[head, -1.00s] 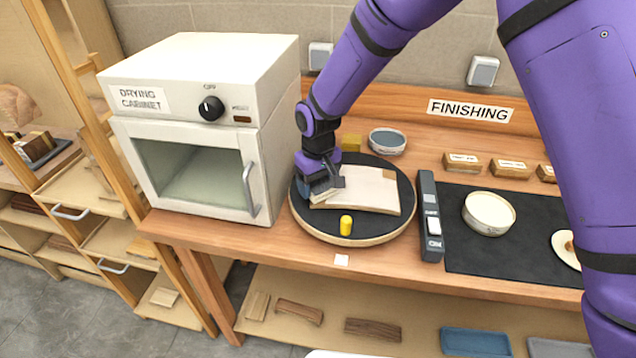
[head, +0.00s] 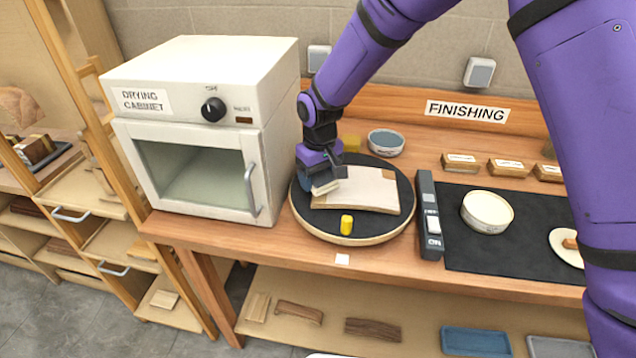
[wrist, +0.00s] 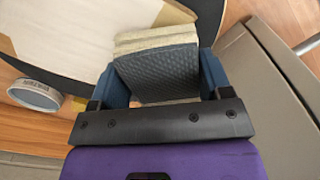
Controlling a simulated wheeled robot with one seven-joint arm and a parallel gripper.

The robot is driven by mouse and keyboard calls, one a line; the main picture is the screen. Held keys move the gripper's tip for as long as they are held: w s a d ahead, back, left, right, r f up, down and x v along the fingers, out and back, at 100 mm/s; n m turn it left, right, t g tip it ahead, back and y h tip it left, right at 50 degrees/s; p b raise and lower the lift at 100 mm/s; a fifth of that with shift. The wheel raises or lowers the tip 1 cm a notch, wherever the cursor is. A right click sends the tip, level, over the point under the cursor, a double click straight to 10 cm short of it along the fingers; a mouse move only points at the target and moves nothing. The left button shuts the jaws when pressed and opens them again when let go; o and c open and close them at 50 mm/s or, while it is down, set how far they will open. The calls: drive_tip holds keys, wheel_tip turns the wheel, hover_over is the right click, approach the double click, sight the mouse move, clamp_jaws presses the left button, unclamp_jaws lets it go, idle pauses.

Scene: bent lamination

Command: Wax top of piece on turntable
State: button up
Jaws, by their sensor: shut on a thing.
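The piece (head: 372,190) is a pale, slightly curved board with a brown patch at its far right corner, lying on the dark round turntable (head: 385,232). My gripper (head: 328,178) is over the board's left end. It is shut on a pad (wrist: 158,72) with a dark textured back and pale felt-like layers. The pad's pale face (head: 326,188) shows just above or against the board; I cannot tell if it touches. In the wrist view the board (wrist: 75,30) lies beyond the pad.
A yellow peg (head: 346,225) stands on the turntable's front. The drying cabinet (head: 200,165) is close on the left. A grey switch box (head: 430,215) and black mat (head: 525,240) lie right.

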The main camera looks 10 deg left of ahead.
sight(319, 174)
drive_tip(key=shift+s+a+r, duration=0.1)
drive_tip(key=shift+r, duration=2.9)
